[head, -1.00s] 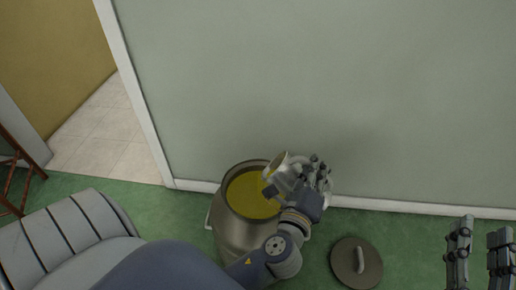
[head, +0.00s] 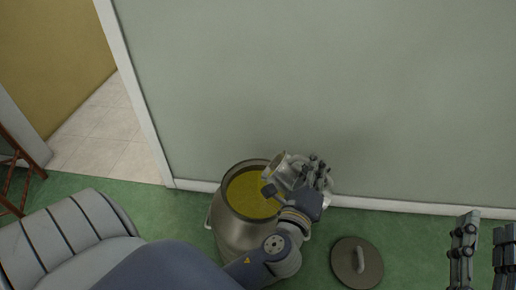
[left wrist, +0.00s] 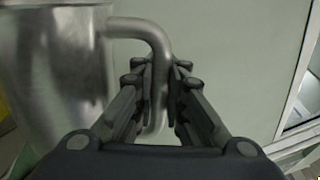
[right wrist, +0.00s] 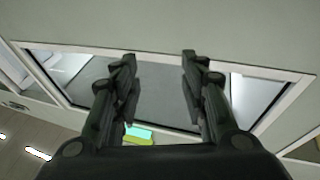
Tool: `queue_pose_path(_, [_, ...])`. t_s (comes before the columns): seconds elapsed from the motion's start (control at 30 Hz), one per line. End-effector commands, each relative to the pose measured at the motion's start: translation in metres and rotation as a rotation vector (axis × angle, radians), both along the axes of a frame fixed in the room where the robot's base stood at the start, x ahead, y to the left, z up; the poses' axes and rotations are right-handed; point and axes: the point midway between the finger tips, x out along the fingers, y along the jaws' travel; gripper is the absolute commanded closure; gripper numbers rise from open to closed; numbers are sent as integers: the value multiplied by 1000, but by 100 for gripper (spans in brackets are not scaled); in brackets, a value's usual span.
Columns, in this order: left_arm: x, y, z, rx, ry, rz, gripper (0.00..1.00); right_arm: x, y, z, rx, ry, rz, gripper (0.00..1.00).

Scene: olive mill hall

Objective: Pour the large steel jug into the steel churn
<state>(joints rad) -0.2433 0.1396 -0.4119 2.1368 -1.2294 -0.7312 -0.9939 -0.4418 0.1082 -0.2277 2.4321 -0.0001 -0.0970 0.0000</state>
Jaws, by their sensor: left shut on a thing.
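The steel churn (head: 237,232) stands open on the green floor by the wall, with yellow-green liquid high inside it. My left gripper (head: 318,180) is shut on the handle of the large steel jug (head: 283,168), at the right of the churn's rim. In the left wrist view the jug (left wrist: 55,70) fills the left side, and its bent handle passes between the fingers of my left gripper (left wrist: 160,95). The jug's mouth faces left toward the churn in the head view. No stream shows. My right gripper (head: 483,240) is open and empty at the lower right.
A round lid (head: 345,268) with a handle lies on the floor right of the churn. The pale green wall (head: 330,90) rises close behind. A brown wooden stool (head: 20,170) stands at the far left, beside a doorway with a tiled floor (head: 110,140).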

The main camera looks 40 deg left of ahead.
Motion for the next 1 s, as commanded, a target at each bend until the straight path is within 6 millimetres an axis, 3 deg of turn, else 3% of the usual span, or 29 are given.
queue_pose_path(1.0, [0,3,3,-35,-15,-1,100,-7,1,19,29,-100,7,60])
